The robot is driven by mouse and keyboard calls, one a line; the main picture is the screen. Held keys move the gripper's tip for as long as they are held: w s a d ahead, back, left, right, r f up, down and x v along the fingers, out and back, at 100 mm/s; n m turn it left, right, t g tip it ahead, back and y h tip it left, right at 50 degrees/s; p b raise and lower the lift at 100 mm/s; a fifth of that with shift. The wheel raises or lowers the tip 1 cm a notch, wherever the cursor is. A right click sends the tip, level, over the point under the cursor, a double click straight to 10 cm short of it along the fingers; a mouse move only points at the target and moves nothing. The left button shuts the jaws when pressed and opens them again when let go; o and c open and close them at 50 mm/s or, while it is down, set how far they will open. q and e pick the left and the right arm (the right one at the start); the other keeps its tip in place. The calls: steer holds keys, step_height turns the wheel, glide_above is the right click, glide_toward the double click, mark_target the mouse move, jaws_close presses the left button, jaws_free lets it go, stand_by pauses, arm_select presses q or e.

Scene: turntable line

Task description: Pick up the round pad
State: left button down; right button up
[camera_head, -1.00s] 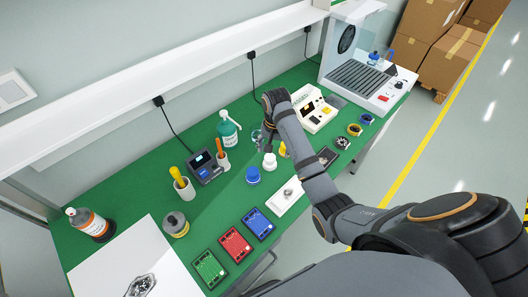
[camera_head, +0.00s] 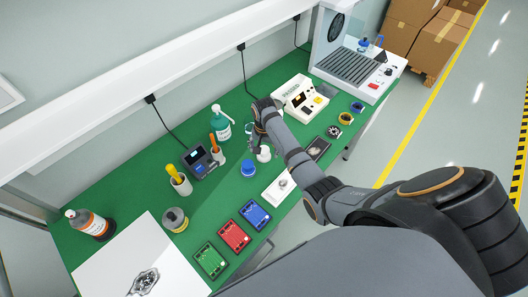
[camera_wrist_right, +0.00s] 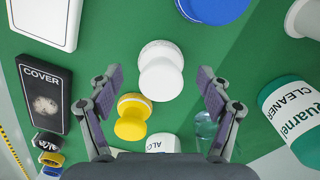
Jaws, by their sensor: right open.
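Three knob-shaped round pieces stand on the green bench; I cannot tell for sure which is the round pad. The white one (camera_wrist_right: 160,72), with a round flat top, lies between my right fingertips in the wrist view and shows in the head view (camera_head: 264,154). The yellow one (camera_wrist_right: 132,118) is beside it, nearer the gripper base in the wrist view. The blue one (camera_wrist_right: 214,6) is at the top edge there and also in the head view (camera_head: 248,168). My right gripper (camera_wrist_right: 156,82) is open and empty, its fingers apart either side of the white piece. My left gripper is out of view.
The cleaner bottle (camera_wrist_right: 292,112) stands close to the right finger in the wrist view, near a clear glass object (camera_wrist_right: 205,127). The dark COVER box (camera_wrist_right: 43,95) lies to the left. A white tray (camera_head: 272,197) and coloured boards (camera_head: 233,235) lie along the front.

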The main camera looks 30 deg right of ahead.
mark_target(264, 149)
steer(key=shift+f, duration=0.5)
steer(key=shift+w+f, duration=0.1)
steer(key=shift+f, duration=0.15)
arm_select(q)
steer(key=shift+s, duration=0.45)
arm_select(e)
steer(key=c, duration=1.3)
steer(key=shift+r, duration=0.1)
